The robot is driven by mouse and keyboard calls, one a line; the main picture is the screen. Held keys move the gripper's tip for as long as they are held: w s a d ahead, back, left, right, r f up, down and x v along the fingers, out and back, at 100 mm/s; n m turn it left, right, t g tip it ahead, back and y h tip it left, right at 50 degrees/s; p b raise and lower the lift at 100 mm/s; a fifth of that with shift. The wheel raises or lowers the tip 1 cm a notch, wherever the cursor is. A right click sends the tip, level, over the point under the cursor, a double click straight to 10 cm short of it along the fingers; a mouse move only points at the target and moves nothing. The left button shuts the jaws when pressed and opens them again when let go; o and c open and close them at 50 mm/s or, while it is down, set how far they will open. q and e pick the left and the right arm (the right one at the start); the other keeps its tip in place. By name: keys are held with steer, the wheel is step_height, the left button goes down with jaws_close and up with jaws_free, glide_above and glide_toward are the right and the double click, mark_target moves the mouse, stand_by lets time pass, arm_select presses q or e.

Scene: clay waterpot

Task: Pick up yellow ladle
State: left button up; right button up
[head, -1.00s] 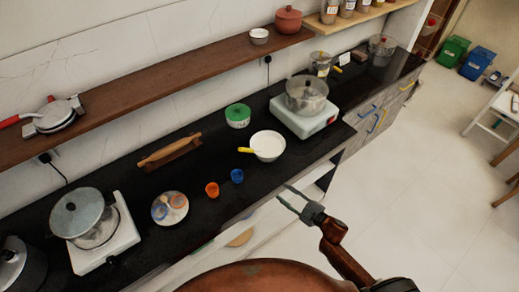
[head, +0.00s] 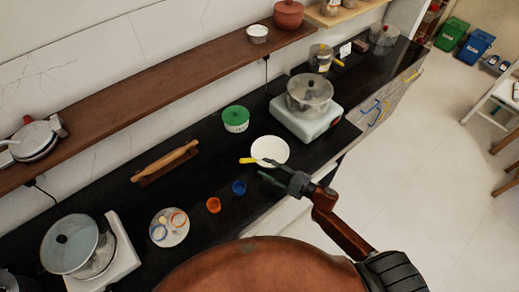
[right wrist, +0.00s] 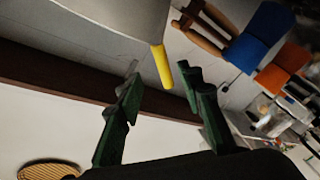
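The yellow ladle (head: 248,160) rests in a white bowl (head: 270,149) on the black counter, its handle sticking out over the left rim. In the right wrist view the yellow handle (right wrist: 162,66) points down from the bowl's edge (right wrist: 110,18). My right gripper (head: 268,174) is just in front of the bowl, near the handle. In the right wrist view my right gripper (right wrist: 160,80) is open and empty, with the handle's end appearing between its fingertips; contact cannot be seen. My left gripper is not in view.
An orange cup (head: 213,205) and a blue cup (head: 239,187) stand close to the bowl. A green-lidded bowl (head: 236,118), a rolling pin (head: 166,160) and a stove with a pot (head: 310,95) are around it. A wooden shelf (head: 150,90) runs above the counter.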

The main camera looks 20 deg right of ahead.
mark_target(253, 161)
steer(key=shift+x, duration=2.05)
steer(key=x, duration=0.2)
steer(key=shift+w+a+f, duration=0.1)
steer(key=shift+w+f, duration=0.15)
steer(key=shift+w, duration=0.05)
steer(key=shift+w+a, duration=0.3)
steer(key=shift+w+a+f, duration=0.1)
steer(key=shift+w+a, duration=0.05)
steer(key=c, duration=0.7)
jaws_close()
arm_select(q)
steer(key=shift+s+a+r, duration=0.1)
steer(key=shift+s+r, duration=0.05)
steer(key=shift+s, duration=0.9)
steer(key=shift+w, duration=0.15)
